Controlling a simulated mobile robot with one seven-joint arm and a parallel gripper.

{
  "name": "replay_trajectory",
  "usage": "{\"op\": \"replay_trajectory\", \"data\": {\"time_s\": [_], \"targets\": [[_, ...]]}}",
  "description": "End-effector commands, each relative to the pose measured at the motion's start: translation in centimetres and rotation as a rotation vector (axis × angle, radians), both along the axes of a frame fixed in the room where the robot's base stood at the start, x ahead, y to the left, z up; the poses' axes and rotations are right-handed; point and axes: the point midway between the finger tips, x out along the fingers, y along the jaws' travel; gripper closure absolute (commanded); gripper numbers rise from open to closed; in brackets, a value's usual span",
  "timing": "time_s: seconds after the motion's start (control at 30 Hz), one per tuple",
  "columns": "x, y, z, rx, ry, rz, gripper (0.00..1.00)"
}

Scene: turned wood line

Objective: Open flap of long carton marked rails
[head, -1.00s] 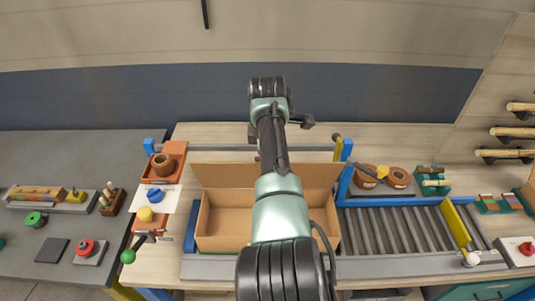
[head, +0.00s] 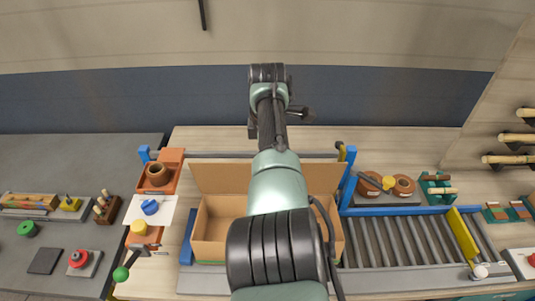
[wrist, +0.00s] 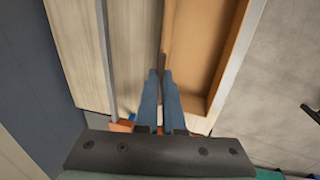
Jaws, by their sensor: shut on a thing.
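A long brown carton (head: 213,222) lies on the bench in front of me in the head view, its inside showing. Its far flap (head: 222,178) stands raised along the back edge and leans away. I see no rails marking. In the wrist view my gripper (wrist: 161,73) has its blue fingers closed on the thin edge of the flap (wrist: 167,38). The open carton (wrist: 213,50) lies right of the fingers there. In the head view my arm covers the middle of the carton and hides my gripper.
A blue-framed roller conveyor (head: 400,237) runs right of the carton. An orange tray (head: 168,183) with a brown ring, and a green-knobbed lever (head: 121,274), stand to its left. A rail (head: 215,155) crosses behind the flap.

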Motion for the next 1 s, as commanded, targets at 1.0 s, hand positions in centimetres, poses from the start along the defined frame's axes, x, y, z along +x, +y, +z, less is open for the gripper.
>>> {"op": "replay_trajectory", "data": {"time_s": [1.0], "targets": [[0.19,0.04,0.25,0.001,-0.008,0.000,0.91]]}}
